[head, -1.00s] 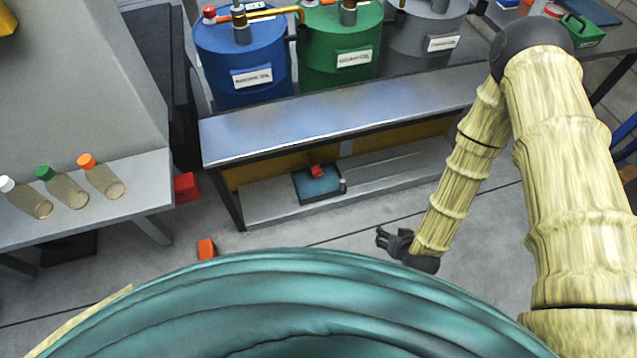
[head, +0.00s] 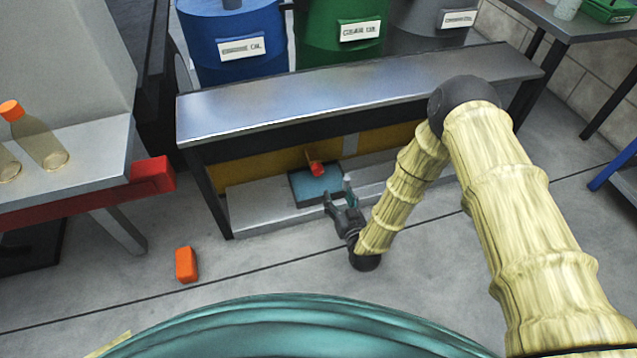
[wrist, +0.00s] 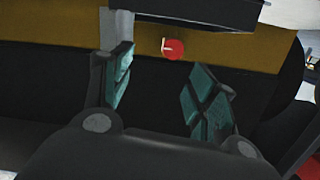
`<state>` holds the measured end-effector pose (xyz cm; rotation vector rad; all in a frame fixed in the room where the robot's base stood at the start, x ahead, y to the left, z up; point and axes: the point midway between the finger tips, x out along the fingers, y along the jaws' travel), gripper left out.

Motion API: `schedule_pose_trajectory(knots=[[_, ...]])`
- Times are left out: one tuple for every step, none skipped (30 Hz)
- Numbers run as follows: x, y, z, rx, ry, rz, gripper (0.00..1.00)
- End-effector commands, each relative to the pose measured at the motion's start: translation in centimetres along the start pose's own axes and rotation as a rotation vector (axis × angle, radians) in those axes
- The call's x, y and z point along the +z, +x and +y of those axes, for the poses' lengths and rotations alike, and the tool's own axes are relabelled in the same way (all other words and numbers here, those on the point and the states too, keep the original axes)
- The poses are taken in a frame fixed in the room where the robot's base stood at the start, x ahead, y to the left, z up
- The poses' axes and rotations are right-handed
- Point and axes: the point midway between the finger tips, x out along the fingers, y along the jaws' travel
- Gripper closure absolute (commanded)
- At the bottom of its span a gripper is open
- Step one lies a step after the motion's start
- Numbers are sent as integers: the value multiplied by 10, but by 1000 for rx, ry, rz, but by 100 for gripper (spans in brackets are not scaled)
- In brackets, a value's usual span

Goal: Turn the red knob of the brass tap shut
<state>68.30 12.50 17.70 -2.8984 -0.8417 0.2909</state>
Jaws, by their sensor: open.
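The red knob (head: 317,169) shows under the steel bench, above a blue tray (head: 310,200) on the low shelf. A small brownish piece shows just above the knob; the brass body of the tap is too small to make out. In the wrist view the knob is a round red disc (wrist: 174,49) with a pale mark, against a yellow-brown panel. My gripper (head: 338,192) is open at the tray's front right, apart from the knob. In the wrist view its two teal-padded fingers (wrist: 158,75) are spread, with the knob beyond and between them, and nothing is held.
The steel bench top (head: 340,98) overhangs the knob, with a dark leg at the left. Blue (head: 235,60) and green (head: 340,55) drums stand behind it. An orange object (head: 186,264) lies on the floor. A red bar (head: 152,177) juts from the left table.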

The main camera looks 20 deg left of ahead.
Motion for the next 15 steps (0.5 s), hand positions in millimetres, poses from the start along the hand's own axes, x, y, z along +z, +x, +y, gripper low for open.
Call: schedule_pose_trajectory(knots=[[14,10,-4,-9,-1,31,42],[15,14,-6,-14,-1,48,42],[16,20,-9,-19,-2,70,42],[17,23,-12,-23,-2,83,42],[17,25,-14,-27,-3,96,42],[18,29,-16,-31,-3,111,42],[18,31,-18,-34,-4,121,42],[18,32,-19,-36,-4,128,42],[18,34,-20,-38,-4,136,42],[18,35,-21,-40,-4,141,42],[17,36,-22,-40,-4,144,42],[17,38,-22,-41,-4,148,42],[16,39,-23,-41,-4,150,42],[16,41,-23,-42,-4,151,42],[16,45,-23,-42,-5,152,42]])
